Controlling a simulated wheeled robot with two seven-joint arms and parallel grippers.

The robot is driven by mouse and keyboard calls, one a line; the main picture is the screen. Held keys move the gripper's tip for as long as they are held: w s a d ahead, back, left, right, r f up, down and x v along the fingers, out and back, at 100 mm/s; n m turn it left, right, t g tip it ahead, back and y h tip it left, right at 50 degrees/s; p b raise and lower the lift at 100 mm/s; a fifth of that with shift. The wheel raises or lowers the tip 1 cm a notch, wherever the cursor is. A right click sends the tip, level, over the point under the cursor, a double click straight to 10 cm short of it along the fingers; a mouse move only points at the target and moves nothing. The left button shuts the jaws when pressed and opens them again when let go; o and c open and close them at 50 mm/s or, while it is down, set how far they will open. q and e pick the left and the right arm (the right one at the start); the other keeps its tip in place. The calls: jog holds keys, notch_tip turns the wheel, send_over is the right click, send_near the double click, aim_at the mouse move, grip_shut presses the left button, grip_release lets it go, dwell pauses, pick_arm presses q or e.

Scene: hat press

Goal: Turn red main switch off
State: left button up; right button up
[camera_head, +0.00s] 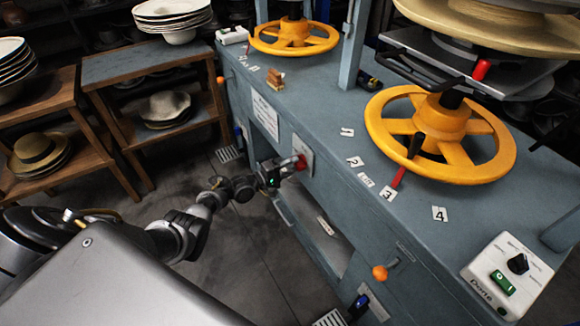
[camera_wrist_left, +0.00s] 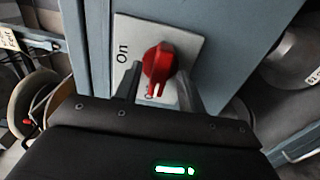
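The red main switch (camera_head: 300,162) is a rotary knob on a pale plate on the side of the blue-grey press bench. In the left wrist view the red knob (camera_wrist_left: 158,66) sits on its plate (camera_wrist_left: 190,42), with the word "On" to its left and its white mark toward the bottom of the picture. My left gripper (camera_head: 281,171) is right at the switch. In the wrist view its two fingers (camera_wrist_left: 157,80) are apart, one to each side of the knob; I cannot tell whether they touch it. My right gripper is not in view.
The bench top (camera_head: 320,105) carries yellow handwheels (camera_head: 440,135) and number labels. A white control box (camera_head: 507,275) stands at the lower right. An orange knob (camera_head: 380,272) sticks out of the bench side. Wooden tables (camera_head: 110,65) with hats stand at the left, with bare floor between.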

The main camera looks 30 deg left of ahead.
pick_arm(q)
jog(key=p+v, duration=0.1)
jog(key=v, duration=1)
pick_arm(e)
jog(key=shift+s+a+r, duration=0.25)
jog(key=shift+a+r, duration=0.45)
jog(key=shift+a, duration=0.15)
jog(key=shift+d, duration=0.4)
pick_arm(q)
jog(key=shift+f, duration=0.1)
